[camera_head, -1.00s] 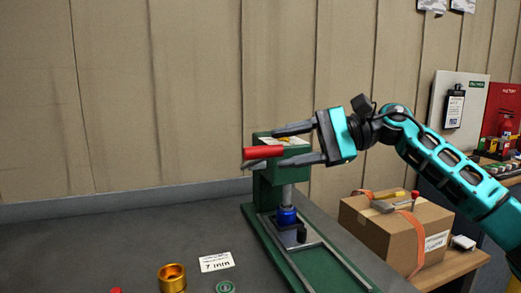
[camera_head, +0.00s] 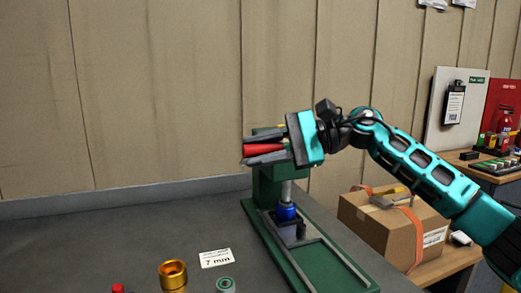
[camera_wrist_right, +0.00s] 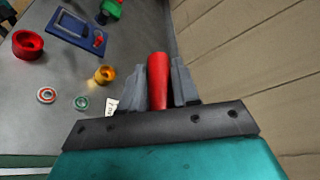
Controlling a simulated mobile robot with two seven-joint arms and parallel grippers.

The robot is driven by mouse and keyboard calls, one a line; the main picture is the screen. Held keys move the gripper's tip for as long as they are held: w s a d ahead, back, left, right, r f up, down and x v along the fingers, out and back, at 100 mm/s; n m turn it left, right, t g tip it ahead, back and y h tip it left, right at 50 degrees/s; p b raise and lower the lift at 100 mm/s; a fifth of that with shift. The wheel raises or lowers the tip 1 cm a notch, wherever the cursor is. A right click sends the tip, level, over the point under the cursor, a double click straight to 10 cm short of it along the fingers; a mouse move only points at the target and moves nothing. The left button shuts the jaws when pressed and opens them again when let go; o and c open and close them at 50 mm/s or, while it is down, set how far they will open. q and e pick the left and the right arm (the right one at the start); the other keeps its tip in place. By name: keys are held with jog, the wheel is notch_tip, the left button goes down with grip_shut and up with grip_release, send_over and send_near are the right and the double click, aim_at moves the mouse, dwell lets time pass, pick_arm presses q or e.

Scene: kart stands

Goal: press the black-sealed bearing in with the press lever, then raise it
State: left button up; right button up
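The green press (camera_head: 268,183) stands on the dark bench, with a grey ram (camera_head: 287,190) above a blue part (camera_head: 286,212) on its bed. The ram's lower end meets the top of the blue part. I cannot make out a black-sealed bearing there. The press lever's red handle (camera_head: 262,149) points left at the top of the press. My right gripper (camera_head: 266,149) has its fingers close around the handle, one on each side. The wrist view shows the red handle (camera_wrist_right: 158,80) between both fingers, apparently touching them. My left gripper is out of view.
A gold cup (camera_head: 173,275), a green-rimmed ring (camera_head: 226,285) and a "7 mm" card (camera_head: 215,258) lie left of the press. A cardboard box (camera_head: 395,230) stands at right.

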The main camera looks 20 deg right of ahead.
grip_shut()
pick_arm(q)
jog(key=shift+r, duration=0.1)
